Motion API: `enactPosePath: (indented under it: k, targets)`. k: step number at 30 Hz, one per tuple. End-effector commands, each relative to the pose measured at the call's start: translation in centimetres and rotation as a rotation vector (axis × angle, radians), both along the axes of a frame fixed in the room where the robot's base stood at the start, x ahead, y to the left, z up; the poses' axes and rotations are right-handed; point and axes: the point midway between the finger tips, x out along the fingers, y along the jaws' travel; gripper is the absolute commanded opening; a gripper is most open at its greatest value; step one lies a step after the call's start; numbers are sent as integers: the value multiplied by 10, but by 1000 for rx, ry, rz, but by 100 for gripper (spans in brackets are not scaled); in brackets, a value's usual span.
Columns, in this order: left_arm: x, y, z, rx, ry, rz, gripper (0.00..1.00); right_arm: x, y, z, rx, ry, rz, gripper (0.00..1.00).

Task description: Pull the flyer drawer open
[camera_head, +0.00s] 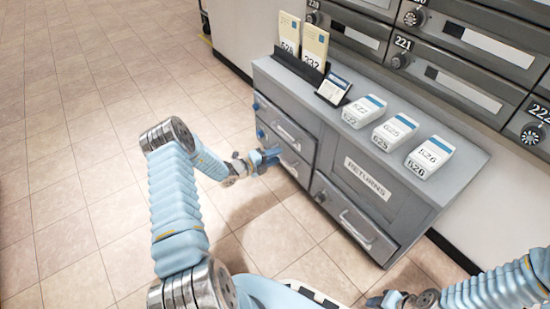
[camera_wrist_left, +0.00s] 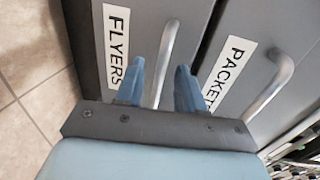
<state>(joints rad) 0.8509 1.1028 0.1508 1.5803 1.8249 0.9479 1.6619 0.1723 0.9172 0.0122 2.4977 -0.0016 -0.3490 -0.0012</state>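The flyer drawer (camera_wrist_left: 90,35) is a grey front with a white FLYERS label and a metal bar handle (camera_wrist_left: 166,62). In the head view it is the lower left drawer (camera_head: 290,165) of the grey cabinet, and it looks closed. My left gripper (camera_wrist_left: 160,68) is at the handle, with its two blue fingers apart and the bar between them. I cannot tell whether either finger touches the bar. In the head view the left gripper (camera_head: 270,157) partly covers the drawer's left end. My right gripper (camera_head: 390,299) is low at the bottom edge, its fingers unclear.
The PACKETS drawer (camera_wrist_left: 258,60) is directly above. A RETURNS door (camera_head: 365,180) and another handled drawer (camera_head: 350,225) are to the right. White boxes (camera_head: 392,133) and envelopes (camera_head: 313,47) stand on the cabinet top (camera_head: 440,200). The tiled floor (camera_head: 90,150) at left is clear.

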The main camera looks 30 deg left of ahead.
Motion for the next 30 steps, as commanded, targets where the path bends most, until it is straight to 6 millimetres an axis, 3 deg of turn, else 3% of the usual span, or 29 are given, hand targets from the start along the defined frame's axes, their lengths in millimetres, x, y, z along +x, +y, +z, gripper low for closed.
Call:
enactPosePath:
  k: [11, 18, 30]
  targets:
    - [6, -3, -1, 0, 0, 0, 36, 0, 0, -1, 0, 0, 0, 43]
    - [5, -2, -1, 0, 0, 0, 0, 0, 0, -1, 0, 0, 0, 43]
    - [4, -1, -1, 0, 1, 0, 0, 0, 0, 0, 0, 0, 0, 43]
